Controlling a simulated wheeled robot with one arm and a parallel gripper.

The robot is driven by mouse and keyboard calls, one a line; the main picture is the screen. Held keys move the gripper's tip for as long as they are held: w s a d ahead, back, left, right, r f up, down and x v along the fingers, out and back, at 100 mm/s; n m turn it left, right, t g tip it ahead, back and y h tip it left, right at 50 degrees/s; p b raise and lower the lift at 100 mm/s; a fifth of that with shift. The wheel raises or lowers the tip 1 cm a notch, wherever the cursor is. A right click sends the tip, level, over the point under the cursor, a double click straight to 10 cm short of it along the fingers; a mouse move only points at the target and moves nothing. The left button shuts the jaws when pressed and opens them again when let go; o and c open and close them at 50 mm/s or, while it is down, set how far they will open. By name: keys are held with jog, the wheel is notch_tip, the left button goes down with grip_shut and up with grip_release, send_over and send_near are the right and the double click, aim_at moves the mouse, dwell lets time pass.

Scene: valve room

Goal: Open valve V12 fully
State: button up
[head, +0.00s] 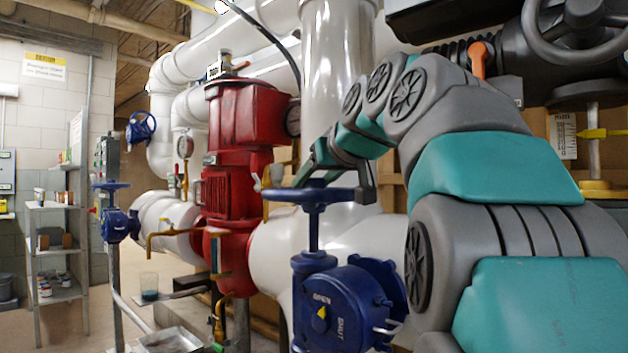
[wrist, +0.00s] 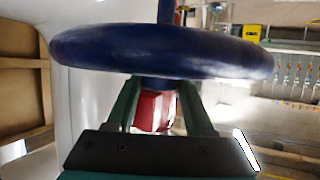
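A blue handwheel (head: 312,196) sits level on an upright stem above a blue gearbox (head: 345,305). The gearbox face carries the words OPEN and SHUT and a yellow pointer; I cannot tell its exact setting. No V12 tag is readable. My gripper (head: 332,178) is at the handwheel's far rim, its fingers spread apart. In the wrist view the handwheel (wrist: 160,52) crosses in front of my gripper (wrist: 160,95), and a clear gap shows between the two green fingers. The rim hides the fingertips, and I cannot tell whether they touch it.
A red pump (head: 238,150) and thick white pipes (head: 335,70) stand behind. Another blue handwheel valve (head: 118,215) is at left, and a third (head: 141,128) further back. A grey handwheel (head: 575,30) is upper right. A metal shelf (head: 55,240) stands far left; floor is open beside it.

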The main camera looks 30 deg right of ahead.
grip_shut()
jog(key=shift+y, duration=0.3)
dwell(0.5)
